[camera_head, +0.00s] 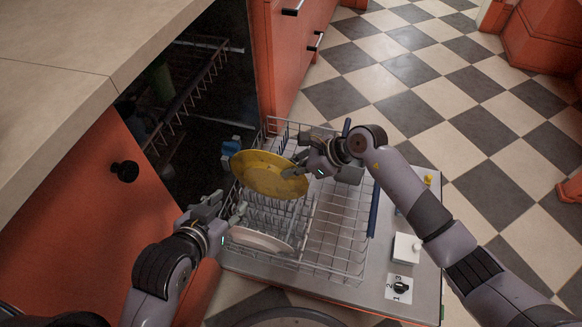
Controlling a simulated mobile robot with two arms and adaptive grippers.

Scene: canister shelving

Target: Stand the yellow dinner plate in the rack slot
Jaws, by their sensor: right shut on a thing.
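The yellow dinner plate (262,176) is held tilted above the wire dish rack (340,240) of the open dishwasher. My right gripper (298,172) is shut on the plate's right rim. My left gripper (232,208) is at the rack's left side, lower than the plate and apart from it. I cannot clearly tell whether its fingers are open or shut. The rack slots directly beneath the plate are partly hidden by it.
A white plate (262,240) sits in the near left of the rack. The dishwasher door (428,290) lies open under the rack. An orange cabinet with a black knob (125,171) and a counter (60,60) border the left. Checkered floor is free on the right.

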